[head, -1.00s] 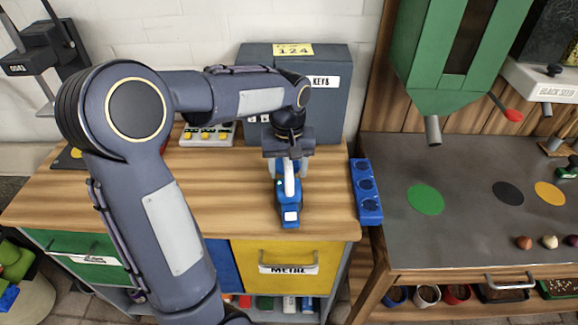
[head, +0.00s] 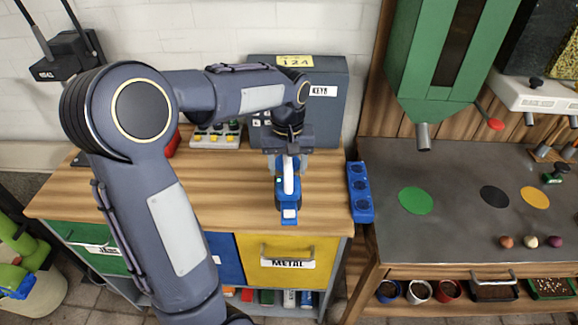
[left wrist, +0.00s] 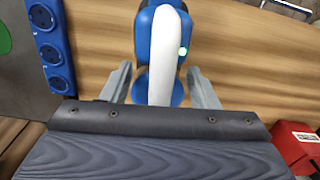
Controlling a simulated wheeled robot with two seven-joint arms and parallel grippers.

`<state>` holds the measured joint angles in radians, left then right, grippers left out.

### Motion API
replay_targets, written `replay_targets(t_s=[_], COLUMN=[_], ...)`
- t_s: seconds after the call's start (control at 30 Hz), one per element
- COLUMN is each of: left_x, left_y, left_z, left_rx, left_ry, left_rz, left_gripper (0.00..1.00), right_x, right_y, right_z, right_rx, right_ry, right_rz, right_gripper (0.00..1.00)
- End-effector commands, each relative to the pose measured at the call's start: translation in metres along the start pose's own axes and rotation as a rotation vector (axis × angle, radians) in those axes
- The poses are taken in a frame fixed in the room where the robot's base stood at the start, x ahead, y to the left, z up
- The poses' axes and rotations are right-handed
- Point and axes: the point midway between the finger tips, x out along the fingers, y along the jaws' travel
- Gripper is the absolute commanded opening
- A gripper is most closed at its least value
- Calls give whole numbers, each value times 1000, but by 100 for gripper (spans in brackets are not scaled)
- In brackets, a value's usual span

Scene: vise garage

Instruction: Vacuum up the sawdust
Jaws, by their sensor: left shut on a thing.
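I see no clear sawdust; my left arm hides part of the bench. My right gripper is not in view.
A blue strip with round sockets (head: 360,192) lies at the bench's right edge. A grey key box (head: 335,105) and a button panel (head: 215,136) stand at the back. A grey-topped table (head: 450,220) with coloured discs is on the right, under a green hopper (head: 425,108).

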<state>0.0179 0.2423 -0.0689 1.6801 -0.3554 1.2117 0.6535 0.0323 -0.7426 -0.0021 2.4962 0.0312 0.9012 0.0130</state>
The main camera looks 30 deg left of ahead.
Motion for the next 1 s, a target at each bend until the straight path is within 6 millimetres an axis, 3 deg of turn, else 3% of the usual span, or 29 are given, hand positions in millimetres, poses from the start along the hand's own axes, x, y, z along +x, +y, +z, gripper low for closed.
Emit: replay_targets(t_s=[0.03, 0.27, 1.0], left_x=[-11, -27, -27], left_y=[0, -3, -3], left_z=[-1, -3, -4], left_rx=[-1, 0, 1], left_ry=[4, 4, 3], left_rz=[2, 2, 2], left_gripper=[33, 33, 33], right_x=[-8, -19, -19], right_y=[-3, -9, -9], right_z=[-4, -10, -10], right_rx=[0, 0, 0], right_ry=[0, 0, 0], right_rz=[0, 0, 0], right_gripper=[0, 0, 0])
